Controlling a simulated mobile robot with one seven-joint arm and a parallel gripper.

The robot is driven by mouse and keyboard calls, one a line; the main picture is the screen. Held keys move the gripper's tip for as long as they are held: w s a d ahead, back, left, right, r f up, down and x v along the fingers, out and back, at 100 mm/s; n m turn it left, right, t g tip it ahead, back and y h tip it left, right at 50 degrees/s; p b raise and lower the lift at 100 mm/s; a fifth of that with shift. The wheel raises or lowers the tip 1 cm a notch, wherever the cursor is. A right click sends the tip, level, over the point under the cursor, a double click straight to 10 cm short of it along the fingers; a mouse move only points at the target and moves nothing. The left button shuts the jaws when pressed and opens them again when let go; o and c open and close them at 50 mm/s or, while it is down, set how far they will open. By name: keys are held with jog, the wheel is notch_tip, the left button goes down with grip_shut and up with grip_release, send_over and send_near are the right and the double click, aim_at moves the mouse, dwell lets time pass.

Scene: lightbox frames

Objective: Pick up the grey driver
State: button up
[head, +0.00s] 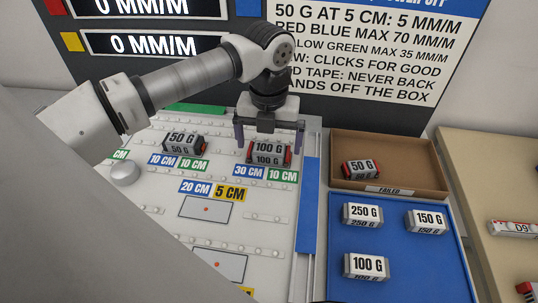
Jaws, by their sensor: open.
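I cannot pick out a thing that is clearly a grey driver. My gripper (268,141) is open, pointing down, its two fingers spread left and right of a grey block labelled 100 G (267,160) with red ends. The block sits on the white board (160,215); whether the fingers touch it I cannot tell. A similar grey 50 G block (183,149) with red on it stands to the left on the board.
Right of a blue strip (308,205) is a brown tray (408,153) labelled FAILED, holding a 50 G block (361,169). A light bench (490,180) at far right carries a D9 piece (513,228). My arm hides part of the board's left.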

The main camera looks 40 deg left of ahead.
jog(key=shift+f, duration=0.9)
jog(key=shift+r, duration=0.1)
